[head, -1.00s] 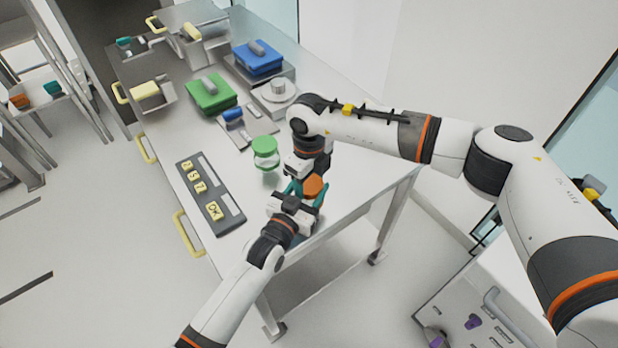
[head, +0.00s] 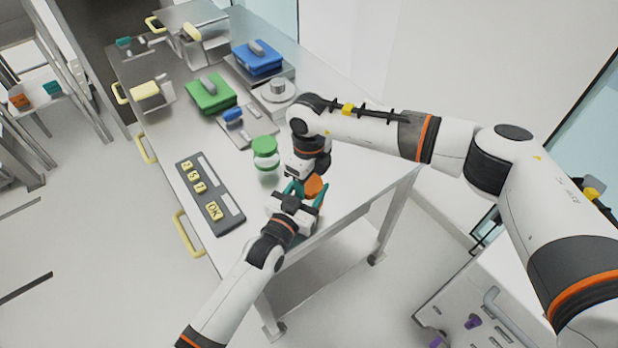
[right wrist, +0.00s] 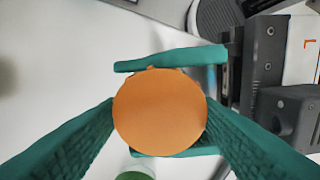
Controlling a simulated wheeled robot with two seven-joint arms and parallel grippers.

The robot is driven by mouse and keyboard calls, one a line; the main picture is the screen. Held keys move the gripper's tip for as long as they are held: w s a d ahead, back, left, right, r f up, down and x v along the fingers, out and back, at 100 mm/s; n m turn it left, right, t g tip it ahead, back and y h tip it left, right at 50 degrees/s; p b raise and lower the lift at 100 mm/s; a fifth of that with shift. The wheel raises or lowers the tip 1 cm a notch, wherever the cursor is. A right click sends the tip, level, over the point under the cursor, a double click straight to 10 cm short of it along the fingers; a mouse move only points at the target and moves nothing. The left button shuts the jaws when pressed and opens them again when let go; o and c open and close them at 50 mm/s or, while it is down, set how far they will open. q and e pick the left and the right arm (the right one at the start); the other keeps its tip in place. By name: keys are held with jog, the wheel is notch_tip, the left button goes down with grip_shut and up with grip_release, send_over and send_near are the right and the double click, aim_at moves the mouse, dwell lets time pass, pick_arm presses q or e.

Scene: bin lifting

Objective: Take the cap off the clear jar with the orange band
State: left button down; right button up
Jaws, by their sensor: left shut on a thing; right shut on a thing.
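The orange cap (right wrist: 160,110) is a round disc in the middle of the right wrist view, and part of it shows in the head view (head: 315,186). My right gripper (right wrist: 160,122) is shut on it, with one teal finger at each side. My left gripper (head: 302,197) is shut below the cap, near the table's front edge. Its teal fingers cross behind the cap in the right wrist view. The jar body is hidden by the cap and the grippers, so I cannot tell whether cap and jar are apart.
A jar with a green lid (head: 265,147) stands just left of the grippers. A keypad panel (head: 209,192) lies further left on the table. A green box (head: 211,96), a blue box (head: 257,60) and a round-plated device (head: 276,95) stand behind. The table's right part is clear.

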pick_arm(q)
jog(key=shift+f, duration=0.15)
pick_arm(e)
jog(key=o, duration=1.1)
notch_tip(320, 180, up, 4)
jog(key=shift+f, duration=0.1)
jog(key=shift+r, duration=0.5)
jog(key=shift+c, duration=0.5)
notch_tip(320, 180, up, 2)
jog(key=m, duration=0.2)
jog(key=shift+r+m, duration=0.2)
jog(key=shift+m, duration=0.2)
jog(key=shift+r+m, duration=0.25)
jog(key=shift+m, duration=0.15)
jog(key=shift+f, duration=0.1)
notch_tip(320, 180, down, 8)
jog(key=shift+r, duration=0.25)
